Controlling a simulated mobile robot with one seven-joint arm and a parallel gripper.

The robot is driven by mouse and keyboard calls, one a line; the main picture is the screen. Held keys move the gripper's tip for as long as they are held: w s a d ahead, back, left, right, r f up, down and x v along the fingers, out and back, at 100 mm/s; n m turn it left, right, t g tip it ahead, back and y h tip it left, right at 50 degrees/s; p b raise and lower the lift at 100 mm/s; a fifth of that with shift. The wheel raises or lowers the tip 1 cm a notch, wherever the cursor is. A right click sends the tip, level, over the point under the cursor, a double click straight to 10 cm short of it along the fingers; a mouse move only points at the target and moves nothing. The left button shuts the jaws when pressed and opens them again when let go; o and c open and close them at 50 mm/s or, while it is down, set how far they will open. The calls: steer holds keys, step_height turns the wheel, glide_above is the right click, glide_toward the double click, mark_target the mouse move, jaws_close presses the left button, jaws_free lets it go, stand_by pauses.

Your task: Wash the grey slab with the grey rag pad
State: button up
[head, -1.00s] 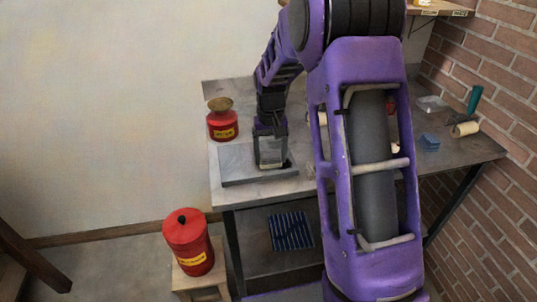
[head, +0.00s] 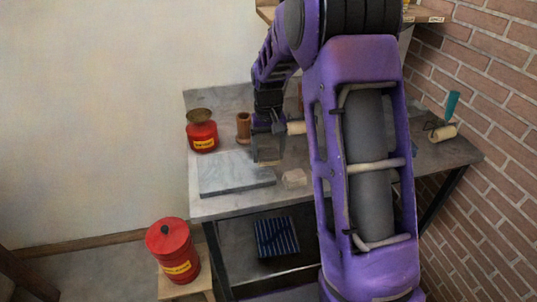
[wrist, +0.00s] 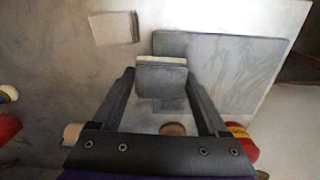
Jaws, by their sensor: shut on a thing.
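The grey slab (head: 228,174) lies flat on the bench, left of my arm; it also shows in the wrist view (wrist: 235,65). My gripper (head: 267,146) points down at the slab's far right corner. In the wrist view my gripper (wrist: 162,82) is shut on the grey rag pad (wrist: 162,76), which has a pale edge and sits between both fingers. The pad overlaps the slab's edge in that view; I cannot tell whether it touches the slab. In the head view the pad (head: 267,156) is partly hidden by the gripper.
A pale block (head: 294,177) lies close to the slab's right side. A red can (head: 202,134) and a brown wooden spool (head: 243,127) stand behind the slab. A larger red can (head: 174,252) stands on a low stool left of the bench. My arm hides the bench's middle.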

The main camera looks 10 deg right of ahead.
mark_target(267, 151)
steer(key=shift+r+p, duration=1.35)
steer(key=shift+r, duration=0.95)
steer(key=shift+a+f, duration=0.1)
steer(key=shift+a, duration=0.05)
